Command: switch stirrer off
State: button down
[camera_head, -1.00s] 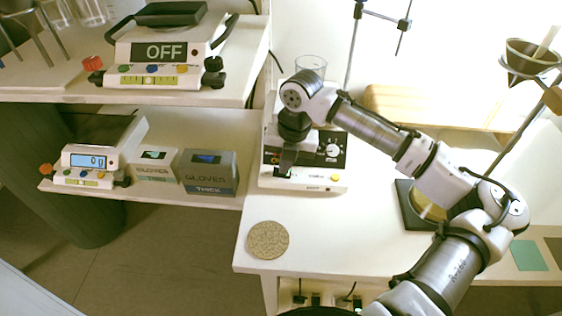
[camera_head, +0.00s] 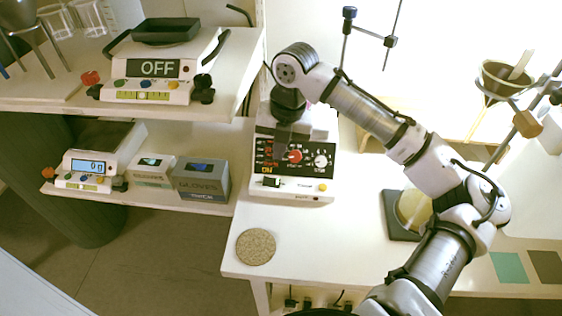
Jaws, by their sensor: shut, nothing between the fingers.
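The stirrer (camera_head: 318,190) is a white box on the bench with a black front panel. The panel has a red knob (camera_head: 295,157), a white knob (camera_head: 321,161) and red-orange display text with what looks like "ON" at its lower left. A small black rocker switch (camera_head: 271,182) sits on the white front strip below, with a yellow button (camera_head: 322,188) to its right. My gripper (camera_head: 281,150) is shut and empty, pointing down in front of the panel's upper left. It hides part of the display. Whether it touches the stirrer I cannot tell.
A scale reading OFF (camera_head: 160,68) stands on the upper left shelf. A second scale (camera_head: 88,165) and glove boxes (camera_head: 200,180) stand on the lower shelf. A round cork mat (camera_head: 256,247) lies at the bench's front left. A funnel stand (camera_head: 507,80) is at right.

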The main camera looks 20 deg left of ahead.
jog(key=r, duration=0.5)
jog(key=shift+w+d, duration=0.1)
jog(key=shift+d, duration=0.2)
jog(key=s+m+t, duration=0.1)
jog(key=m, duration=1.1)
jog(key=s+m+t, duration=0.1)
jog(key=s+m, duration=0.1)
jog(key=m, duration=1)
jog(key=s+a+m+t, duration=0.1)
jog(key=m, duration=1)
jog(key=shift+s+a+r+m+b, duration=0.1)
jog(key=shift+s+m+b, duration=0.15)
jog(key=shift+m+b, duration=0.15)
